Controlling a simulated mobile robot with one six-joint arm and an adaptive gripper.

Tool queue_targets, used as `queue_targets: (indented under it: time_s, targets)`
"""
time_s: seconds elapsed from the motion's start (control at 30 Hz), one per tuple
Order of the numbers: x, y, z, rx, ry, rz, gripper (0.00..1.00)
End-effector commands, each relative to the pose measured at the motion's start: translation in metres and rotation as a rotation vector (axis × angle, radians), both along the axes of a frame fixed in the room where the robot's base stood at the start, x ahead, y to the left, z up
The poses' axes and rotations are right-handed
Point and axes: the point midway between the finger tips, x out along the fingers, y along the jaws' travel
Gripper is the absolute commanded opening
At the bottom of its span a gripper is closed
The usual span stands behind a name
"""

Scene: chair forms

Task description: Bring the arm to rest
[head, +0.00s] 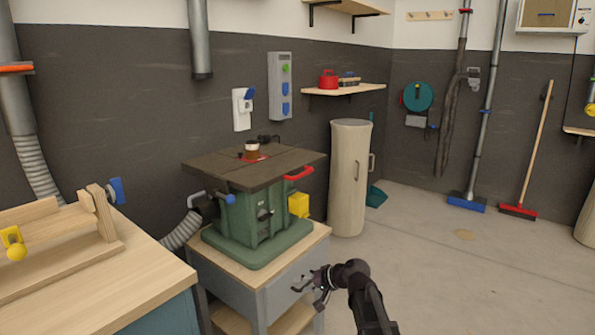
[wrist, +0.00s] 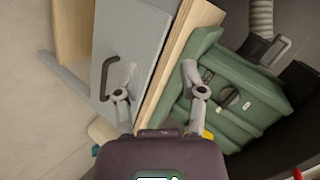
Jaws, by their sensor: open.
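My gripper (head: 314,284) is in front of the grey cabinet (head: 281,282) that bears the green machine, low in the head view. Its fingers are spread apart with nothing between them. In the wrist view my gripper (wrist: 158,85) shows two separate fingers. The cabinet's grey front with a dark handle (wrist: 107,78) lies beyond the left finger, and the green machine body (wrist: 235,100) lies beyond the right one. I cannot tell whether a finger touches the cabinet.
A wooden workbench (head: 95,275) stands at the left. The green machine (head: 245,215) has a dark top (head: 220,168). A pale cylindrical bin (head: 349,180) stands behind it. Brooms (head: 533,150) lean at the back right. The concrete floor (head: 450,270) at the right is mostly clear.

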Motion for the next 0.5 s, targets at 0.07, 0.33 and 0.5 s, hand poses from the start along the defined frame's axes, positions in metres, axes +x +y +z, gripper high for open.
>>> queue_targets:
  time_s: [0.07, 0.33, 0.5]
  targets:
    - [-0.026, -0.011, -0.014, -0.095, 0.025, 0.031, 0.53]
    - [-0.096, -0.058, -0.056, -0.426, 0.136, 0.116, 0.53]
    - [-0.136, -0.092, -0.071, -0.611, 0.215, 0.148, 0.53]
